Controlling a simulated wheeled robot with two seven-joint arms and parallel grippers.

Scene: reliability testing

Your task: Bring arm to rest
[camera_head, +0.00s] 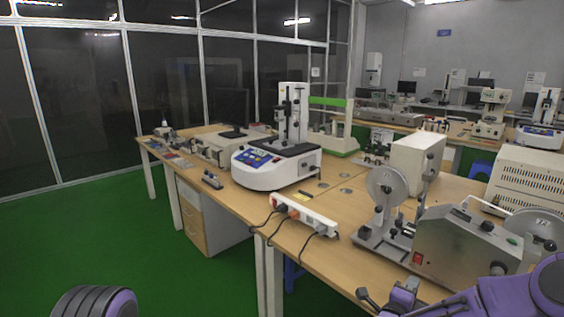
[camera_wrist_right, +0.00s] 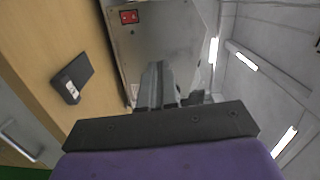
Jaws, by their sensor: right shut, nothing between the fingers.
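My right gripper (camera_head: 400,292) is at the bottom right of the head view, low in front of the table's near edge and the grey machine. Its purple arm comes in from the right corner. In the right wrist view its two grey fingers (camera_wrist_right: 158,84) are together, with nothing between them. They point toward the metal side of the grey machine (camera_wrist_right: 165,38), which has a red switch (camera_wrist_right: 129,17). My left gripper is not in view; only a purple and dark ribbed part of my left arm shows at the bottom left.
The wooden table (camera_head: 315,262) carries a white tester (camera_head: 275,165), a power strip (camera_head: 303,213) with cables and the grey machine (camera_head: 465,242) with discs. A small black box (camera_wrist_right: 73,77) is left of the fingers in the wrist view. Green floor (camera_head: 110,235) lies open at left.

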